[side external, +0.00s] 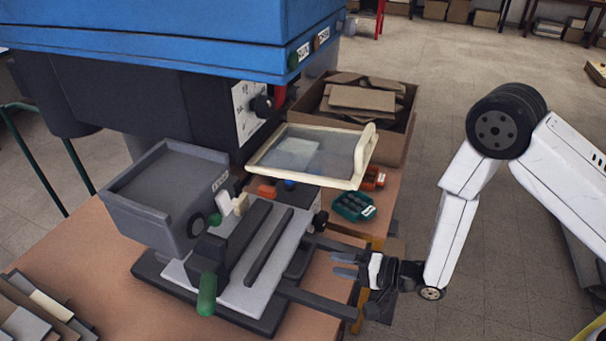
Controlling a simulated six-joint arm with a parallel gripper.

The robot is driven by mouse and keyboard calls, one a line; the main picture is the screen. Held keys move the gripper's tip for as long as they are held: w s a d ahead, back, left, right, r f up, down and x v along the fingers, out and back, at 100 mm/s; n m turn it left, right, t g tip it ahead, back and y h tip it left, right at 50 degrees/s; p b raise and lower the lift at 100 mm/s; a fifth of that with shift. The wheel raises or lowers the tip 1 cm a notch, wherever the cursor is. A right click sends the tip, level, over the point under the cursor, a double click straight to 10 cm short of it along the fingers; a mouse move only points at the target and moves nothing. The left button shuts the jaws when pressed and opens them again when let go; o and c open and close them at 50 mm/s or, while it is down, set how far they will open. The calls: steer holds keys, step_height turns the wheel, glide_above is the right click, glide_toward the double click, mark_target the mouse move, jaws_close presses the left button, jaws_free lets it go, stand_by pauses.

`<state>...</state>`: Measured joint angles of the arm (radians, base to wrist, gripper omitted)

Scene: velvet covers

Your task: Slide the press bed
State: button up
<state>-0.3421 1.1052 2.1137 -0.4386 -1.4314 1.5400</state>
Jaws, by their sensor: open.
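The press bed (236,291) is a light grey plate with a dark clamp block and bar on top. It sits on a dark base (160,281) under the front of the press. Two dark rails (318,301) run out from its right side. A green handle (207,295) sticks out at the bed's front, and a cream lever (240,204) stands near its back. My gripper (345,264) is open and empty, its fingers pointing left between the rails, to the right of the bed. It looks apart from the bed; its exact height over the rails I cannot tell.
A clear guard in a cream frame (358,170) is above and behind the bed. The blue press head (180,40) overhangs the back. A grey bin (150,190) stands at the left. A teal tray (354,207) and a cardboard box (393,150) are behind. Boards (35,310) lie front left.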

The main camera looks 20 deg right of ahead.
steer(key=shift+d, duration=0.1)
steer(key=shift+s+d+r, duration=0.15)
steer(key=shift+s+d, duration=0.1)
steer(key=shift+s, duration=0.1)
steer(key=shift+w+a, duration=0.1)
steer(key=shift+w, duration=0.05)
steer(key=x, duration=0.7)
steer(key=shift+a, duration=0.2)
steer(key=shift+w, duration=0.15)
jaws_close()
stand_by(1.5)
